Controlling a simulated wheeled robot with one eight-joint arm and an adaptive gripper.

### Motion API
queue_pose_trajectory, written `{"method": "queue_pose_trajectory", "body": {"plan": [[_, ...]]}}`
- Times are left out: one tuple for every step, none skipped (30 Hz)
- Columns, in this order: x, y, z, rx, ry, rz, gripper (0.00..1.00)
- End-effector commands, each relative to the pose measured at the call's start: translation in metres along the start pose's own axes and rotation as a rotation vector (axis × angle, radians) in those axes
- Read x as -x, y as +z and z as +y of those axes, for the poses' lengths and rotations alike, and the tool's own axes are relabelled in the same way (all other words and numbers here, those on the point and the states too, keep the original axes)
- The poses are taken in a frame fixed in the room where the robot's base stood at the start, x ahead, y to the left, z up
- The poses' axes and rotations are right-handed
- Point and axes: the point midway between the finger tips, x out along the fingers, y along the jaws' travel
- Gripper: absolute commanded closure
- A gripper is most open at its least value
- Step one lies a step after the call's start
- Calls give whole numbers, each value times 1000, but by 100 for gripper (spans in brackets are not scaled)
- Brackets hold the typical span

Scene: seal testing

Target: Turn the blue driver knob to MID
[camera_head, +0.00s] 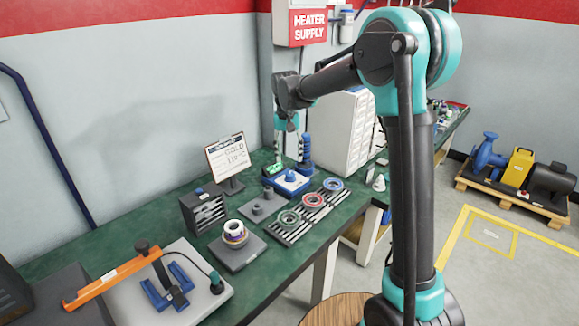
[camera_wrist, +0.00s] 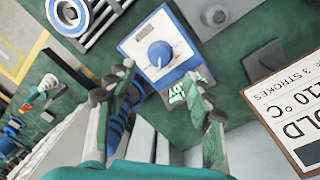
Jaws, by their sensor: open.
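The blue driver knob (camera_wrist: 159,53) sits on the white face of a blue-edged driver box (camera_wrist: 135,45). The knob has a white pointer mark at its lower side in the wrist view. The box also shows on the green bench in the head view (camera_head: 291,187). A lit green display (camera_wrist: 177,93) stands beside the box, partly covered by a finger; its text is too small to read surely. My gripper (camera_wrist: 161,77) is open and empty, its fingers either side of the space below the knob in the wrist view, apart from it. In the head view my gripper (camera_head: 292,148) hangs above the box.
A sign on a stand (camera_head: 226,157) is left of the box. A rack with ringed seals (camera_head: 312,201) lies in front. A white drawer cabinet (camera_head: 347,130) stands right behind. A blue-based post (camera_head: 305,165) is close to my gripper. A clamp tool (camera_head: 150,275) lies at the near left.

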Motion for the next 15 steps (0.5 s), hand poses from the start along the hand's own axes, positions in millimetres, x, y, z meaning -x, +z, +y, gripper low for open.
{"method": "queue_pose_trajectory", "body": {"plan": [[11,0,0,0,0,0,48],[16,0,0,0,0,0,48],[23,0,0,0,0,0,48],[27,0,0,0,0,0,48],[31,0,0,0,0,0,48],[36,0,0,0,0,0,48],[39,0,0,0,0,0,48],[42,0,0,0,0,0,48],[45,0,0,0,0,0,48],[46,0,0,0,0,0,48],[48,0,0,0,0,0,48],[49,0,0,0,0,0,48],[49,0,0,0,0,0,48],[50,0,0,0,0,0,48],[50,0,0,0,0,0,48]]}}
